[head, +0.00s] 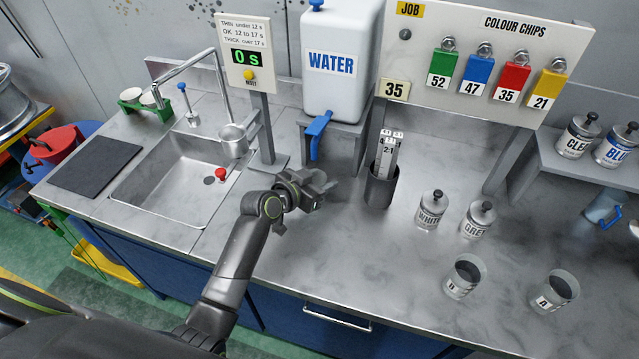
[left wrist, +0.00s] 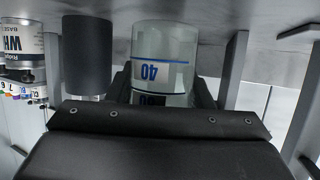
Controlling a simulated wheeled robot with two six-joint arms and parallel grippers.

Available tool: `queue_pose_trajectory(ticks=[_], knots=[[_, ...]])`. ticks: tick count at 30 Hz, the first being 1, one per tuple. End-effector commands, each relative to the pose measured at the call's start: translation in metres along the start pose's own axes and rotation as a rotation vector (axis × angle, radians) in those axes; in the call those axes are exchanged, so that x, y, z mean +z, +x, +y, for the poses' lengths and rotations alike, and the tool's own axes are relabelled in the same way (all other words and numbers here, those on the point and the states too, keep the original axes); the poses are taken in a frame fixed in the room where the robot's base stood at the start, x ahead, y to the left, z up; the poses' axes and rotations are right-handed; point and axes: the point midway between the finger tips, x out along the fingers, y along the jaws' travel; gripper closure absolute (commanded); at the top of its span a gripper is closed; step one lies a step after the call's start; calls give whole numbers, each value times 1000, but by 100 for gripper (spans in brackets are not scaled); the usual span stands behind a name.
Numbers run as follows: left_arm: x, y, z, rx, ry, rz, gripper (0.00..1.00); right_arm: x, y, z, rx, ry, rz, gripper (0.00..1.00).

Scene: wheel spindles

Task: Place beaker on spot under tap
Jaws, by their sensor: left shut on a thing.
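My left gripper (head: 314,192) is over the counter, below and in front of the blue tap (head: 317,128) of the white water tank (head: 341,62). In the left wrist view, the left gripper (left wrist: 163,92) is shut on a clear beaker (left wrist: 163,45) with a blue line and the marking 40, its dark fingers on either side. In the head view the gripper largely hides the beaker. I cannot make out the spot under the tap or whether the beaker touches the counter. My right gripper is not in view.
A dark holder with white strips (head: 382,186) stands close to the gripper's right. Tins marked WHITE (head: 431,211) and GREY (head: 478,221) and two cups (head: 464,278) (head: 554,291) stand further right. The sink (head: 180,185) and timer stand (head: 265,130) are left.

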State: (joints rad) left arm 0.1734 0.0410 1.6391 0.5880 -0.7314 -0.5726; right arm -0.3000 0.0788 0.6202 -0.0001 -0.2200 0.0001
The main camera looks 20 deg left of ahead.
Motion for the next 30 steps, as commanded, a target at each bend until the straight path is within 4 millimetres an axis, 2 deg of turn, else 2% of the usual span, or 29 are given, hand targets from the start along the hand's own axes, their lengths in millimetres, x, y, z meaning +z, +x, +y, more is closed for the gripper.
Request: queue_pose_trajectory(ticks=[5,17,18,22,30], knots=[[17,7,0,0,-1,-1,75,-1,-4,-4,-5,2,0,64],[23,9,0,0,0,0,75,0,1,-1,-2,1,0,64],[22,8,0,0,0,0,50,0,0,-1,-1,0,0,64],[22,8,0,0,0,0,32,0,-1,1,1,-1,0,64],[21,8,0,0,0,0,32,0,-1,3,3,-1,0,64]])
